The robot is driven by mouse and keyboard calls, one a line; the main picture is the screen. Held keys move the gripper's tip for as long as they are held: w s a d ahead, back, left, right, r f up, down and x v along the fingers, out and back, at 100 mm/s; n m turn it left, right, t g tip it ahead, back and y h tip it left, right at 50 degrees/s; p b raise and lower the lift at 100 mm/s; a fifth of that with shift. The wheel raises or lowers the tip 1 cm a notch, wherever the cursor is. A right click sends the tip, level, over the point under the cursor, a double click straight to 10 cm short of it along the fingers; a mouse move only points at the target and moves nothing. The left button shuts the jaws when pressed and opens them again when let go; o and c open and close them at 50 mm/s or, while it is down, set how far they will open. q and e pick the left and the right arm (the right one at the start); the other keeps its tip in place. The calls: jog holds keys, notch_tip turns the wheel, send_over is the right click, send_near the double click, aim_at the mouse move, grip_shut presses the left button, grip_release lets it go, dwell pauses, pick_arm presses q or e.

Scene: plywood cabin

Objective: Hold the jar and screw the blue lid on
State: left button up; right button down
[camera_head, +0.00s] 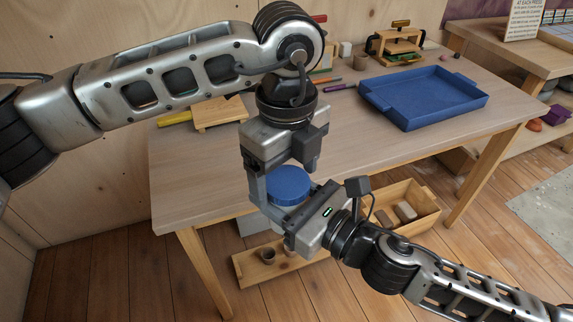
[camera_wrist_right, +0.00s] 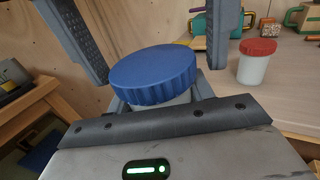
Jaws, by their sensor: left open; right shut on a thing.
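The blue lid (camera_head: 289,184) sits on top of the pale jar (camera_wrist_right: 172,101), which shows only as a strip below the lid in the right wrist view. I cannot tell how far the lid is screwed on. My right gripper (camera_head: 291,206) is shut on the jar and holds it up in front of the table's front edge. My left gripper (camera_head: 282,177) points down from above and is open. Its two fingers stand on either side of the blue lid (camera_wrist_right: 154,72), apart from it in the right wrist view. The jar is mostly hidden by my right gripper.
A jar with a red lid (camera_wrist_right: 257,61) stands on the table (camera_head: 373,153) in the right wrist view. A blue tray (camera_head: 428,112), a wooden board (camera_head: 219,113) and several tools lie on the table. Wooden boxes with things in them sit below (camera_head: 415,193).

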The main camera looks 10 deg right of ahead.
pick_arm(q)
jog(key=c, duration=1)
jog(key=m, duration=0.6)
jog(key=shift+c, duration=0.2)
jog(key=o, duration=1.1)
jog(key=shift+r, duration=2.25)
jog(key=shift+c, duration=0.3)
